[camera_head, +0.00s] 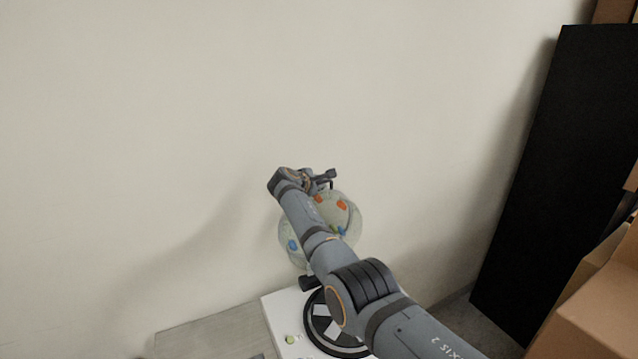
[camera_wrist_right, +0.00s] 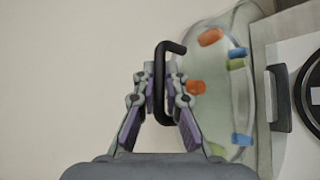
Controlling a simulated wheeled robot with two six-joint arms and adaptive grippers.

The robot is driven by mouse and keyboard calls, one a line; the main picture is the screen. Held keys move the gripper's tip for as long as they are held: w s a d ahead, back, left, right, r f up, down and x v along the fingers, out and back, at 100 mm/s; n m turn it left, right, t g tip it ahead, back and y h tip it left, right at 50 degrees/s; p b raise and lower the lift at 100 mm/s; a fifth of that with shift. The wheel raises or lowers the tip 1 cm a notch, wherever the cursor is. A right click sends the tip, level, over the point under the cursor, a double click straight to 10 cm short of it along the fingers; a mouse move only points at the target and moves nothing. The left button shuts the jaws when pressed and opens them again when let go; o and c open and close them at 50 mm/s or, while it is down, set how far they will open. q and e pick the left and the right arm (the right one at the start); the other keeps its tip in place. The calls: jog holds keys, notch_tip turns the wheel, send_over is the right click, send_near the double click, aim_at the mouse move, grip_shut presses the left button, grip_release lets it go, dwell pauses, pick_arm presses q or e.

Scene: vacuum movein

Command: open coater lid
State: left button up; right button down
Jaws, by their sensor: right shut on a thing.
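The coater is a white box (camera_head: 283,313) with a black round chuck (camera_head: 318,312) on top and a green button (camera_head: 291,339). Its clear round lid (camera_head: 290,228), with orange, blue and green pieces on it, stands raised at the back of the box, by a black hinge block (camera_head: 308,282). In the right wrist view the lid (camera_wrist_right: 222,75) is beside the box (camera_wrist_right: 297,145). My right gripper (camera_head: 322,180) is at the lid's upper edge. Its fingers (camera_wrist_right: 162,88) are shut on the black lid handle (camera_wrist_right: 172,47). My right arm hides part of the lid and chuck.
The box stands on a grey table (camera_head: 210,335) close to a plain wall (camera_head: 150,120). A tall black panel (camera_head: 555,150) and cardboard boxes (camera_head: 600,300) stand at the right.

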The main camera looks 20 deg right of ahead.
jog(key=shift+f, duration=0.1)
jog(key=c, duration=1.4)
grip_release()
jog(key=shift+s+a+r, duration=0.2)
jog(key=shift+s+a, duration=0.05)
jog(key=shift+a, duration=0.15)
jog(key=v, duration=1.1)
jog(key=shift+s, duration=0.1)
